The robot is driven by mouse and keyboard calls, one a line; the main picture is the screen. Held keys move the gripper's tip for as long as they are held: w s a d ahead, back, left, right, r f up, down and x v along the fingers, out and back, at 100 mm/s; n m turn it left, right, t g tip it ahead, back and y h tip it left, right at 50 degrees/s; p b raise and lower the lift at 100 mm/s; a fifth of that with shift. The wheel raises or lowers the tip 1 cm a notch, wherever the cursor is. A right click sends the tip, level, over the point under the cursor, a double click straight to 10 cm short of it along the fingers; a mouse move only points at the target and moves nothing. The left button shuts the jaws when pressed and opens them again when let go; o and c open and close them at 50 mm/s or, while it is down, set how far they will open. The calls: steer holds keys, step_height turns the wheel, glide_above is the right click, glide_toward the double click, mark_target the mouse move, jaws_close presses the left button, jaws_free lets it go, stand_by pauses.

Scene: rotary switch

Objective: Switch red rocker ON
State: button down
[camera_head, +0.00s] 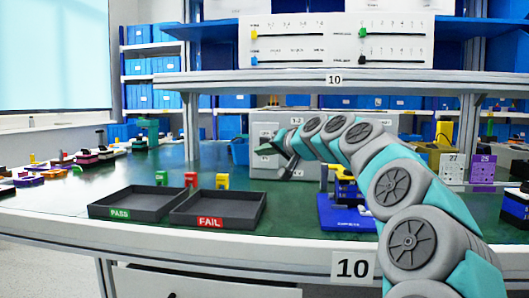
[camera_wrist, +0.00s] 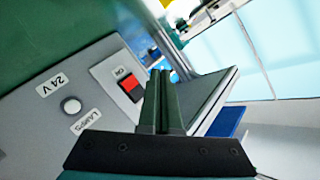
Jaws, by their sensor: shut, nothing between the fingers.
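The red rocker (camera_wrist: 130,87) sits in a dark frame on a white plate marked ON, on a grey panel (camera_wrist: 45,125). In the wrist view it lies just left of my gripper's fingertips (camera_wrist: 163,78), and part of its frame is close to the left finger. I cannot tell whether they touch. My gripper is shut and empty. In the head view my gripper (camera_head: 268,150) is in front of a grey box (camera_head: 262,166) on the bench. The rocker cannot be made out there.
The panel also bears a white round lamp (camera_wrist: 71,105) and a 24 V label (camera_wrist: 51,85). PASS tray (camera_head: 132,202) and FAIL tray (camera_head: 218,210) stand at the front left. A blue-based device (camera_head: 343,213) stands beside my arm. A shelf (camera_head: 300,78) spans above.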

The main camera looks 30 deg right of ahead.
steer(key=w+d+f+p, duration=0.1)
steer(key=w+d, duration=0.2)
steer(key=w, duration=0.2)
steer(key=shift+w+d, duration=0.35)
steer(key=shift+d, duration=0.05)
stand_by(1.8)
steer(key=shift+w+d, duration=0.25)
steer(key=shift+w, duration=0.05)
steer(key=shift+w+d+f+p, duration=0.15)
steer(key=shift+w+p, duration=0.1)
steer(key=shift+p, duration=0.15)
stand_by(0.5)
steer(key=shift+s, duration=0.1)
steer(key=shift+s+a+b, duration=0.3)
steer(key=shift+s+a, duration=0.1)
steer(key=shift+s, duration=0.1)
stand_by(0.4)
